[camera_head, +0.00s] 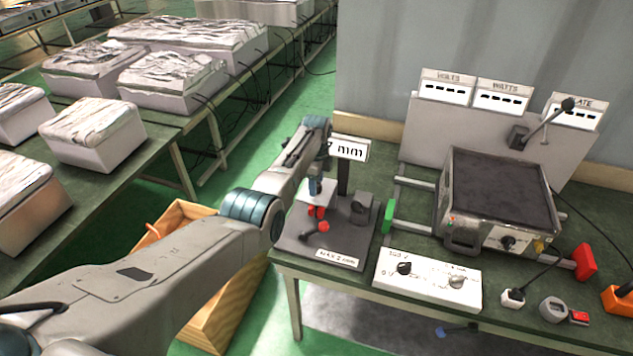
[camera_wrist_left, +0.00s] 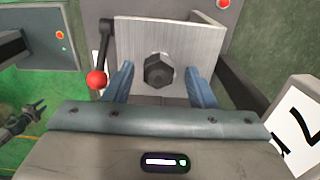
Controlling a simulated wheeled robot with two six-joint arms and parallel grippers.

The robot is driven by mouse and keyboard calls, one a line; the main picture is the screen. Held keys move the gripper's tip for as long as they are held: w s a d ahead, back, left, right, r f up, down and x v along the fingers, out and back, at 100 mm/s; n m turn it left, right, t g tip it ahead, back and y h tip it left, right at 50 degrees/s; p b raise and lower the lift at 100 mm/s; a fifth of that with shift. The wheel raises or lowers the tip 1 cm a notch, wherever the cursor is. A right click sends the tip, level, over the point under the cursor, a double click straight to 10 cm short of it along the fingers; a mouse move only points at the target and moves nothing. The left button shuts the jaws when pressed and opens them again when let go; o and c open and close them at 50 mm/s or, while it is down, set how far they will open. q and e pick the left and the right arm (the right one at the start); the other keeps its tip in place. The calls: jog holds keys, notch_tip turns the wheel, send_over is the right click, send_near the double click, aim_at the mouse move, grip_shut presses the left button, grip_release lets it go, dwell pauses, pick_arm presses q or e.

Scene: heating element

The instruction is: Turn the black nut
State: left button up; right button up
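The black nut (camera_wrist_left: 159,70) is a dark hexagon on the face of a pale metal block (camera_wrist_left: 185,35) in the left wrist view. My left gripper (camera_wrist_left: 160,84) is open, with one blue finger on each side of the nut and a visible gap to it on both sides. In the head view my left gripper (camera_head: 317,184) reaches down over the small test fixture (camera_head: 345,245) at the table's left end. The nut cannot be made out in the head view. My right gripper does not show clearly in either view.
A red-tipped lever (camera_wrist_left: 97,79) stands just left of the block. A sign reading mm (camera_head: 349,149) rises behind the fixture. Right of it are a white control panel (camera_head: 428,280) and a heater box (camera_head: 500,205). A wooden crate (camera_head: 215,310) stands on the floor at left.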

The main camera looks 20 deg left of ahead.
pick_arm(q)
notch_tip(320, 180, up, 11)
jog(key=b, duration=0.3)
jog(key=shift+b, duration=0.35)
jog(key=shift+f, duration=0.1)
